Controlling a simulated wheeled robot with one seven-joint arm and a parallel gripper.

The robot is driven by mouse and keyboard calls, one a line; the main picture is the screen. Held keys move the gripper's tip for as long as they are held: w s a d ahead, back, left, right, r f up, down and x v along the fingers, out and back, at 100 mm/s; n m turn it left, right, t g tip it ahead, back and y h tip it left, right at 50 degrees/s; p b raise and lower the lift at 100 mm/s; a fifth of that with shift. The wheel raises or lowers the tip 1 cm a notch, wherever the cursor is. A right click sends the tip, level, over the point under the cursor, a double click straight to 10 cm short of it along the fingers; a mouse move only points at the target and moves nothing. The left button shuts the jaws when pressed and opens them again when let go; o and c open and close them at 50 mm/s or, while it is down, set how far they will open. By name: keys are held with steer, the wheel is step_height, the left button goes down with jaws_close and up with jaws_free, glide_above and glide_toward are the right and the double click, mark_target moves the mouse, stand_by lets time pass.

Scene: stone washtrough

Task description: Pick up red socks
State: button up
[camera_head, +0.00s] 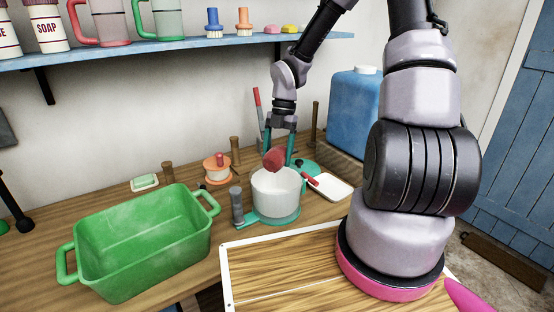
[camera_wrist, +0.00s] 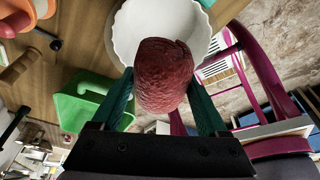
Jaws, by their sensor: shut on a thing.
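The red socks (camera_head: 274,159) are a dark red rounded bundle. They also show large in the wrist view (camera_wrist: 163,75). My gripper (camera_head: 279,150) has teal fingers and is shut on the bundle, holding it just above the white pot (camera_head: 277,190). In the wrist view the fingers of my gripper (camera_wrist: 162,100) lie on either side of the bundle. The pot's white bowl (camera_wrist: 128,30) shows behind the bundle there. Whether the bundle touches the pot's rim is not clear.
A green tub (camera_head: 140,240) stands left of the pot on the wooden counter. An orange-and-white pot (camera_head: 217,170) and a soap dish (camera_head: 144,183) stand behind. A white tray (camera_head: 330,188) lies right of the pot. A blue shelf (camera_head: 180,47) with jugs and brushes hangs above.

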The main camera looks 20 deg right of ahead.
steer(key=shift+r, duration=0.9)
